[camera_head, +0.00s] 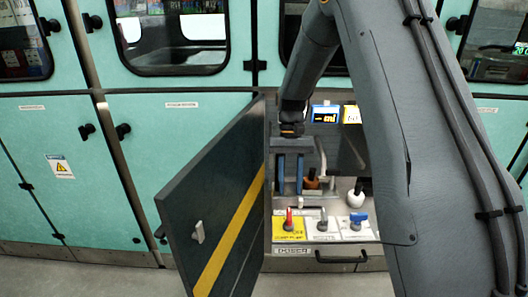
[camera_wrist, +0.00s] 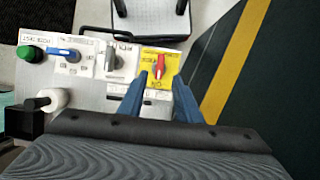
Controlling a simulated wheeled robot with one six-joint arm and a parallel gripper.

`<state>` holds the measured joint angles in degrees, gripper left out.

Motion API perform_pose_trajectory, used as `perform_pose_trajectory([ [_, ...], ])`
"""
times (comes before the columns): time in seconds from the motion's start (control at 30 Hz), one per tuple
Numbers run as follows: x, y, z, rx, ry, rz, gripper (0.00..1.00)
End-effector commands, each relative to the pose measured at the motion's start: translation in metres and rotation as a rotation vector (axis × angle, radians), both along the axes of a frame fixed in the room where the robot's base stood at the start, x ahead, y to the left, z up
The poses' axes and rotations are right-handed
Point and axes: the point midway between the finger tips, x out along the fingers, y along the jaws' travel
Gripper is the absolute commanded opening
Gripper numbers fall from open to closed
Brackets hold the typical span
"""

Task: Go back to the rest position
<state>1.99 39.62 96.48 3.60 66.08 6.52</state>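My gripper (camera_head: 289,188) hangs in front of the open cabinet, its two blue fingers pointing down with a clear gap between them. It is open and empty. In the wrist view the gripper (camera_wrist: 161,84) has its fingers spread below a red-handled switch (camera_wrist: 160,66) on a yellow plate. In the head view this red switch (camera_head: 289,219) stands just under the fingertips, apart from them. Part of my arm hides the right side of the cabinet.
A dark cabinet door (camera_head: 215,195) with a yellow stripe stands open close to the left of my gripper. A grey switch (camera_head: 322,222), a blue switch (camera_head: 356,219) and a white knob (camera_head: 356,196) sit to the right. A black drawer handle (camera_head: 341,257) is below.

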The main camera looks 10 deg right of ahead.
Motion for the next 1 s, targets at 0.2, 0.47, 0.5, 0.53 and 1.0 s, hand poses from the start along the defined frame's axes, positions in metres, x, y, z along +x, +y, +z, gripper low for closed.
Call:
perform_pose_trajectory([
  [0.2, -0.027, 0.002, 0.017, -0.006, -0.061, 0.023, 0.31],
  [0.47, -0.105, 0.004, 0.042, -0.020, -0.216, 0.090, 0.31],
  [0.5, -0.118, 0.004, 0.045, -0.022, -0.241, 0.101, 0.31],
  [0.53, -0.128, 0.004, 0.046, -0.024, -0.259, 0.109, 0.31],
  [1.0, -0.214, 0.006, 0.047, -0.036, -0.409, 0.179, 0.31],
])
